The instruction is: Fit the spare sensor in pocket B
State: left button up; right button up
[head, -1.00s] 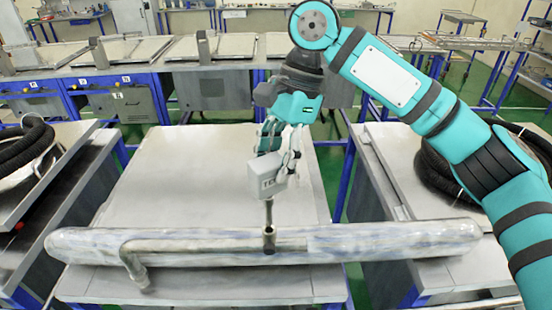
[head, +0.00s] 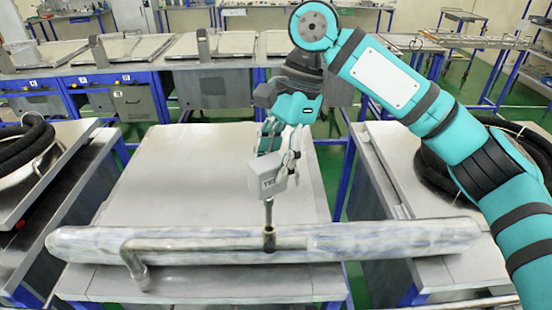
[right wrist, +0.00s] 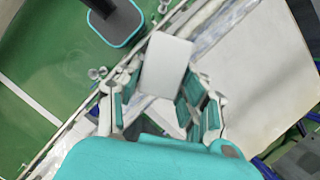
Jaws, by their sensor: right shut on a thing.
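In the right wrist view the box (right wrist: 166,66) shows as a pale plate between the fingers. The stem's lower end meets a short upright fitting (head: 269,241) on the metal pipe; I cannot tell whether it is inside or only touching. No letter is readable on this fitting, so I cannot tell whether it is pocket B. My left gripper is not in view.
A thick silvery pipe (head: 400,236) with a thinner bent tube (head: 190,244) lies across the front of the metal table (head: 170,180). Black hoses lie on the left (head: 25,140) and right (head: 442,172) side tables. Lettered blue cabinets (head: 75,103) stand behind.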

jog(key=shift+f+b, duration=0.3)
jog(key=shift+f, duration=2.1)
jog(key=o, duration=1.2)
jog(key=shift+p+v, duration=0.35)
jog(key=shift+v, duration=3.1)
jog(key=v, duration=1.2)
jog(key=shift+w, duration=0.1)
